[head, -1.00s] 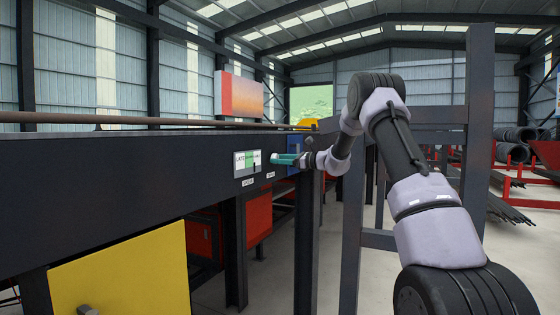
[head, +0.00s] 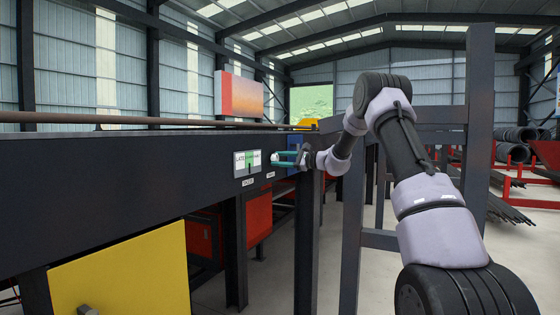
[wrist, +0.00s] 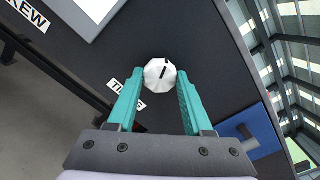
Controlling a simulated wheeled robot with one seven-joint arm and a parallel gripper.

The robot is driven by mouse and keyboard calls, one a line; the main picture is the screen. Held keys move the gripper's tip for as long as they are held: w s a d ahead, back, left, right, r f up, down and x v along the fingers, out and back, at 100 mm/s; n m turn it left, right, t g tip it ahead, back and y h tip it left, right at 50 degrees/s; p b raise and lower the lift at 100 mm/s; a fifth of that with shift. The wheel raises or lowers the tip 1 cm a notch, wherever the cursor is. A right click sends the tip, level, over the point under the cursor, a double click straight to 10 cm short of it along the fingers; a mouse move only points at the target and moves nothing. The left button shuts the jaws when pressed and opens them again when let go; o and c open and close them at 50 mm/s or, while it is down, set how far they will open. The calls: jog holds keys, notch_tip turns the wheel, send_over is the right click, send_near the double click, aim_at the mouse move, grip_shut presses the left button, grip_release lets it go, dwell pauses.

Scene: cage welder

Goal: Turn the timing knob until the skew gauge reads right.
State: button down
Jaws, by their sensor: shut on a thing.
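The white faceted timing knob (wrist: 160,76) with a black mark sits between the teal fingers of my gripper (wrist: 160,72) in the wrist view. The gripper is shut on it. In the head view my gripper (head: 285,158) reaches the dark beam face from the right, and the knob shows as a small white spot (head: 275,158). The skew gauge (head: 247,163) is left of the knob. Its dark needle appears to stand in the green band, right of the word LATE. The timing label (wrist: 127,94) is partly covered by the left finger.
A blue box (wrist: 250,132) is on the panel right of my gripper. A dark upright post (head: 307,230) stands below the gripper. A yellow panel (head: 125,272) is at the lower left. A dark steel frame stands behind my arm.

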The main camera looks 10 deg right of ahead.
dwell(0.4)
jog(key=shift+c, duration=1.5)
grip_release()
jog(key=shift+d, duration=0.1)
jog(key=v, duration=1)
jog(key=shift+s+d, duration=0.25)
